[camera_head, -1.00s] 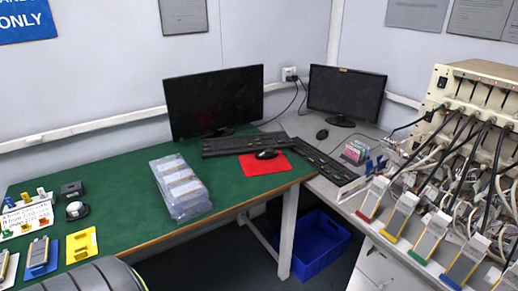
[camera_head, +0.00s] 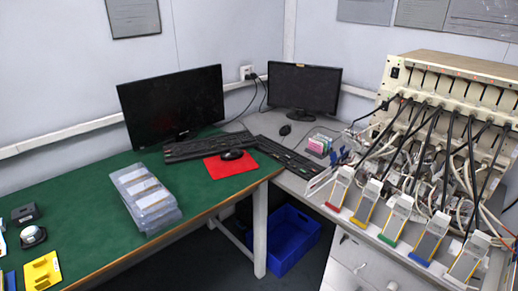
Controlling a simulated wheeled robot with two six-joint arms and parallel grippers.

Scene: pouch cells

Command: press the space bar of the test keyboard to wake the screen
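Two black keyboards are in view, and I cannot tell by looks which is the test keyboard. One keyboard (camera_head: 208,146) lies on the green table in front of the left monitor (camera_head: 173,105), whose screen is dark. The other keyboard (camera_head: 290,159) lies slantwise on the grey bench, in front of and left of the right monitor (camera_head: 305,88), whose screen is also dark. The space bars are too small to make out. Neither of my grippers is in view.
A black mouse (camera_head: 231,155) rests on a red mat (camera_head: 229,165). Stacked clear-wrapped packs (camera_head: 145,197) stand on the green table (camera_head: 85,203). A cabled tester (camera_head: 455,110) and several pouch cell holders (camera_head: 396,220) fill the right bench. A blue crate (camera_head: 285,238) sits below.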

